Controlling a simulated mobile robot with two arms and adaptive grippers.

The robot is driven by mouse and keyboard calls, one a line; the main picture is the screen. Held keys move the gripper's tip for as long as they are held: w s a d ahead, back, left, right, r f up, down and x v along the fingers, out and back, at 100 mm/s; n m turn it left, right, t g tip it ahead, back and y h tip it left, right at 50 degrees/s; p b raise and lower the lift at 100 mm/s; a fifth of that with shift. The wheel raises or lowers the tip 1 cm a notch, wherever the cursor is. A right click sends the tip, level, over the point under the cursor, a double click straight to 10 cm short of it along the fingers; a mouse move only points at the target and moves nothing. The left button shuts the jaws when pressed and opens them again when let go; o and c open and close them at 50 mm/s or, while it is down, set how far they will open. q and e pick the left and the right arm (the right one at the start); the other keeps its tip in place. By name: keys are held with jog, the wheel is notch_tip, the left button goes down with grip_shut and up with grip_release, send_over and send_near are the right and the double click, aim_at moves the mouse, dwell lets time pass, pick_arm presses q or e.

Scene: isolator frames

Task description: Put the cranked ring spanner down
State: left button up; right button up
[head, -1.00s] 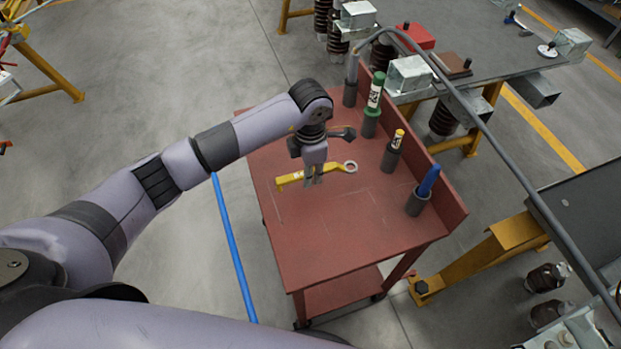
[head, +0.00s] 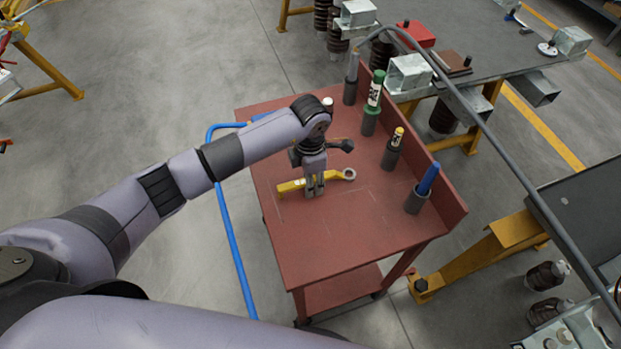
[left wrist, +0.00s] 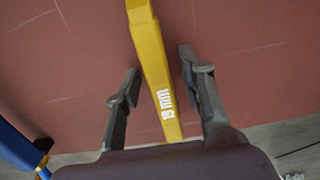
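The yellow cranked ring spanner (head: 291,186), with a bare metal ring at its right end, appears to lie on the red top of the cart (head: 340,235). My left gripper (head: 315,191) points down over its middle. In the left wrist view, the spanner's yellow shank (left wrist: 153,60), marked "19 mm", runs between the two fingers of my left gripper (left wrist: 160,72). The fingers are spread, with a gap on each side of the shank. The ring end is out of the left wrist view. My right gripper is not in view.
Along the cart's right side stand several dark holders, with a green tool (head: 375,90), a yellow-topped tool (head: 397,138) and a blue-handled one (head: 428,180). The cart's front top is clear. A blue rail (head: 233,245) runs along its left side.

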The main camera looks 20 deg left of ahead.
pick_arm(q)
jog(key=shift+r, duration=0.1)
jog(key=shift+r, duration=0.2)
notch_tip(320, 180, up, 12)
jog(key=b, duration=0.2)
jog(key=shift+f, duration=0.15)
dwell(0.4)
